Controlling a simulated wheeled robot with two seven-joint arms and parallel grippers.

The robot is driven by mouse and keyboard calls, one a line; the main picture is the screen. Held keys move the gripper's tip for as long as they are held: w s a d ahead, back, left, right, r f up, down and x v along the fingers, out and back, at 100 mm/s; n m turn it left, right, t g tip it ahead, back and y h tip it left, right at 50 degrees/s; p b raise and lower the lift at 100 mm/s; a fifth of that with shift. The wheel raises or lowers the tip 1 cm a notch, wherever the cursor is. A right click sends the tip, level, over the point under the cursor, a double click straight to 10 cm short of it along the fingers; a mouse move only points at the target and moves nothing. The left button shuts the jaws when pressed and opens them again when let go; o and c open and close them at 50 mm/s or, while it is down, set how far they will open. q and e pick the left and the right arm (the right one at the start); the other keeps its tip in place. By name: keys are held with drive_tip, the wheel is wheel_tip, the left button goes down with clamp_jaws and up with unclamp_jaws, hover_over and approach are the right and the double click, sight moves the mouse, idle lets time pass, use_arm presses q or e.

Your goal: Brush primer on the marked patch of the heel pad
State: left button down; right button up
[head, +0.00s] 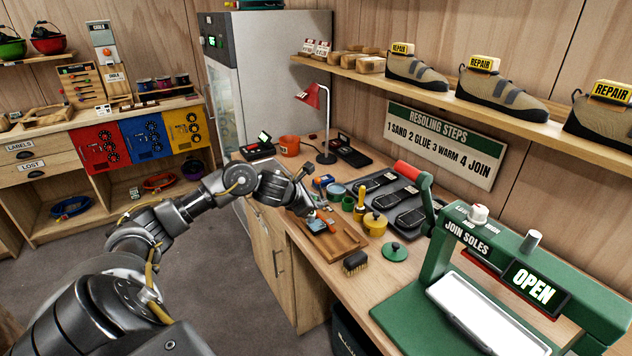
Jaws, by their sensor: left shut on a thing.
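My left gripper (309,210) reaches in from the left over a wooden tray (345,243) on the workbench. It is shut on a small slim thing that looks like a brush, mostly hidden by the fingers. Just below the fingertips a small blue piece (317,226), seemingly the heel pad, lies on the tray. An orange-red piece (330,221) shows beside it. I cannot tell whether the held thing touches the pad, and I cannot make out the marked patch. My right gripper is not in view.
A yellow pot (375,224), a green lid (394,251), a bristle brush (355,263) and dark soles (400,205) crowd around the tray. A green sole press (480,290) stands at the right.

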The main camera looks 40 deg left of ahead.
use_arm(q)
wheel_tip(320, 180, up, 4)
drive_tip(key=p, duration=0.2)
drive_tip(key=shift+a+p, duration=0.1)
drive_tip(key=shift+p, duration=0.25)
drive_tip(key=shift+r+p, duration=1.25)
drive_tip(key=shift+r, duration=0.75)
drive_tip(key=w+d+p, duration=0.1)
drive_tip(key=w+d+f+g+p, duration=0.1)
drive_tip(key=p, duration=0.1)
drive_tip(key=shift+w+d+y, duration=0.15)
drive_tip(key=shift+w+y, duration=0.1)
drive_tip(key=shift+y, duration=0.05)
drive_tip(key=shift+s, duration=0.1)
